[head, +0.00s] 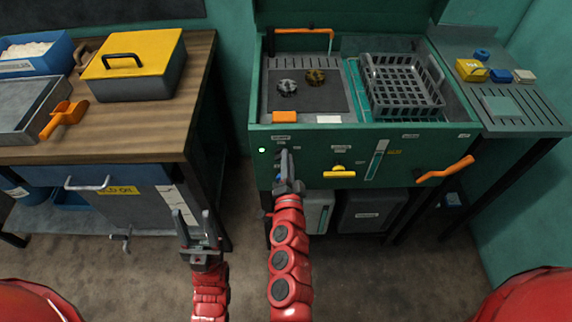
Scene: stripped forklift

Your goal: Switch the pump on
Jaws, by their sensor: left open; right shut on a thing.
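The green wash station (400,145) has a front panel with a small lit green lamp (262,151) at its left end. My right gripper (284,158) is at the panel just right of that lamp, below a small label too small to read. It is shut on a small control there, apparently the pump switch, which its fingers mostly hide. I cannot tell the switch's position. My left gripper (192,222) is open and empty, lower and to the left, in front of the workbench.
A yellow knob (338,171), a sight gauge (376,160) and an orange lever (446,169) are further right on the panel. A grey basket (402,86) and two small round parts sit in the basin. The workbench (160,135) at left holds a yellow-lidded box (135,65).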

